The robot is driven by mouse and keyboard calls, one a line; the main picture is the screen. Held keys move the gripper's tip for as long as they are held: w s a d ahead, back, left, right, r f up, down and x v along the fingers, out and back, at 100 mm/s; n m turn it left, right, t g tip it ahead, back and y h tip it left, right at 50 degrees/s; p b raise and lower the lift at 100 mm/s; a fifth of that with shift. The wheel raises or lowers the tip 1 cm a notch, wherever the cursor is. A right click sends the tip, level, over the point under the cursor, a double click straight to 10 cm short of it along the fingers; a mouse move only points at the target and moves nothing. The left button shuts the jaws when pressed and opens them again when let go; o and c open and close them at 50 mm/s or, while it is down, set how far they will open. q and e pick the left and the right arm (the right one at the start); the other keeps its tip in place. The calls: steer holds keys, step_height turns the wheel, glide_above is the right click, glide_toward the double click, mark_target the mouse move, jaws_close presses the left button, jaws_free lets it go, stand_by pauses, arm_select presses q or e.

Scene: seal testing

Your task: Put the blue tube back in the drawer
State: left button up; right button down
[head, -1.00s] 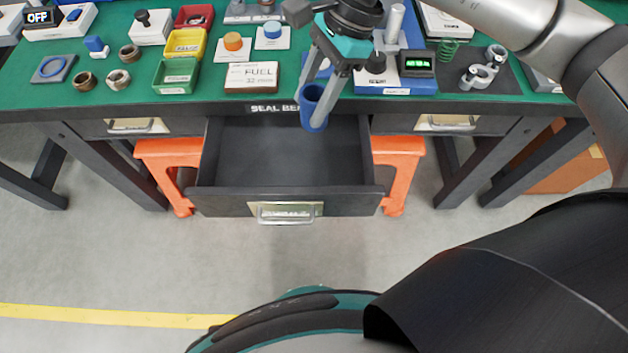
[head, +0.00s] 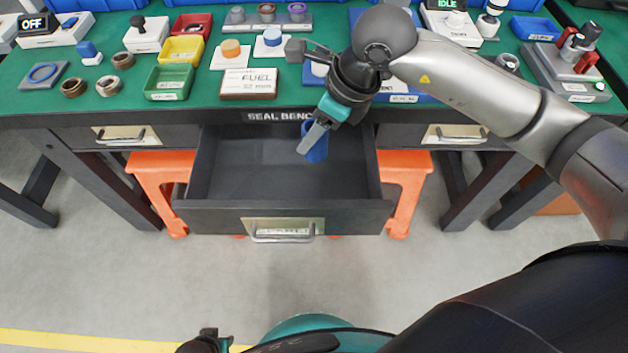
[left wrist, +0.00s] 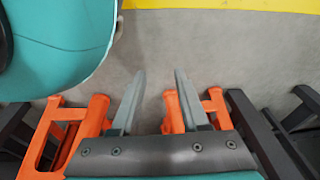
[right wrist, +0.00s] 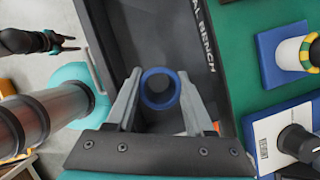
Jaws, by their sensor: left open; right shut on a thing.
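The blue tube (head: 316,150) is held by my right gripper (head: 312,138) at the back right of the open drawer (head: 250,209). In the right wrist view the tube (right wrist: 160,104) shows its round open end between the two fingers (right wrist: 158,100), with dark drawer floor behind it. I cannot tell whether its lower end touches the drawer floor. The drawer is pulled out under the bench and looks empty otherwise. My left gripper (left wrist: 152,100) is open and empty, low in front of the bench; it also shows at the bottom of the head view (head: 215,338).
The green bench top (head: 130,80) stands above the drawer, its front edge close to my right gripper. A green bin (head: 168,84) and a FUEL box (head: 249,83) are near that edge. Orange stools (head: 155,180) stand under the bench on both sides of the drawer.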

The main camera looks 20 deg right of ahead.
step_height(320, 180, down, 11)
steer(key=b, duration=0.3)
steer(key=shift+f, duration=0.15)
step_height(320, 180, down, 3)
steer(key=shift+r+b, duration=0.15)
steer(key=shift+b, duration=0.6)
arm_select(q)
steer(key=w+d+r, duration=0.3)
steer(key=w+r, duration=0.2)
steer(key=r, duration=0.3)
steer(key=shift+w+d+r+t, duration=0.15)
steer(key=shift+d+r+t, duration=0.05)
steer(key=shift+r+t, duration=0.15)
arm_select(e)
steer(key=shift+f, duration=0.35)
arm_select(q)
steer(key=shift+h, duration=0.3)
arm_select(e)
steer(key=shift+f, duration=0.1)
steer(key=shift+c, duration=1.4)
jaws_free()
arm_select(q)
steer(key=shift+w+r, duration=0.1)
steer(key=shift+r, duration=0.1)
